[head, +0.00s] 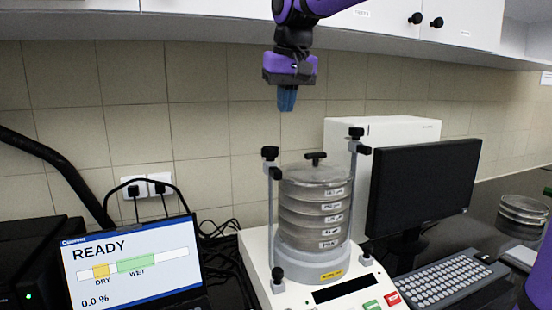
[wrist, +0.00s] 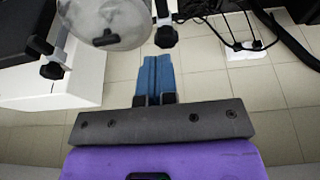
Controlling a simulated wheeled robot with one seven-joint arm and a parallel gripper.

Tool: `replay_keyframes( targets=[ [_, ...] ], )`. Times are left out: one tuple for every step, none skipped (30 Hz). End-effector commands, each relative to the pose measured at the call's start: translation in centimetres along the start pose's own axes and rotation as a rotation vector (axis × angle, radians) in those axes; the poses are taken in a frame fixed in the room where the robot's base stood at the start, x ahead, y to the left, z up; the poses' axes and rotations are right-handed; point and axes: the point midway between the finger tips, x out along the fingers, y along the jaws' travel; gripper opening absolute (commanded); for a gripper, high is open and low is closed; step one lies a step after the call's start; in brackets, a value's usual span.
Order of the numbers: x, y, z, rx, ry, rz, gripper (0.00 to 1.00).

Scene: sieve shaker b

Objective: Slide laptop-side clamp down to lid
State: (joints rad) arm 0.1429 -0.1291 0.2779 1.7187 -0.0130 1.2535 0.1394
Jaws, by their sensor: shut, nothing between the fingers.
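The laptop-side clamp (head: 270,155) is a black knob-topped block high on the left rod, beside and slightly above the lid. It also shows in the wrist view (wrist: 165,34), right of the lid. The clear round lid (head: 318,176) with a black knob tops the sieve stack (head: 315,212); the wrist view shows the lid (wrist: 112,22) at the top. The other clamp (head: 358,145) is high on the right rod. My gripper (head: 287,98) points down, above and slightly right of the laptop-side clamp. Its blue fingers (wrist: 153,78) are shut and empty, apart from both clamps.
The laptop (head: 130,262) reading READY stands left of the shaker base (head: 262,262). A monitor (head: 422,190) and a white box (head: 385,128) stand right and behind. Cabinets (head: 440,30) hang overhead. Wall sockets (head: 147,187) with cables are at the back left.

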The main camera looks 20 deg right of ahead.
Motion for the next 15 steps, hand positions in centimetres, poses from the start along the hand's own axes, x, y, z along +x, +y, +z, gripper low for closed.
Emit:
replay_keyframes(
  targets=[
    [0.0, -0.1, -0.7, 0.0, -0.005, -0.004, 0.0],
    [0.0, -0.2, -1.0, 0.001, -0.007, -0.005, 0.0],
    [0.1, -0.2, -1.2, 0.002, -0.009, -0.007, 0.0],
    [0.1, -0.2, -1.4, 0.002, -0.01, -0.007, 0.0],
    [0.2, -0.2, -1.5, 0.002, -0.011, -0.008, 0.0],
    [0.4, -0.3, -1.5, 0.002, -0.011, -0.008, 0.0],
    [0.6, -0.3, -1.5, 0.002, -0.012, -0.008, 0.0],
    [0.9, -0.3, -1.5, 0.002, -0.012, -0.008, 0.0],
    [1.4, -0.3, -1.5, 0.002, -0.012, -0.008, 0.0],
    [1.8, -0.3, -1.4, 0.002, -0.012, -0.007, 0.0],
    [2.2, -0.3, -1.4, 0.002, -0.012, -0.007, 0.0],
    [2.9, -0.3, -1.4, 0.002, -0.013, -0.007, 0.0],
    [3.4, -0.3, -1.4, 0.002, -0.013, -0.007, 0.0],
    [4.0, -0.3, -1.4, 0.002, -0.013, -0.007, 0.0],
    [4.8, -0.3, -1.3, 0.002, -0.014, -0.007, 0.0]
  ],
)
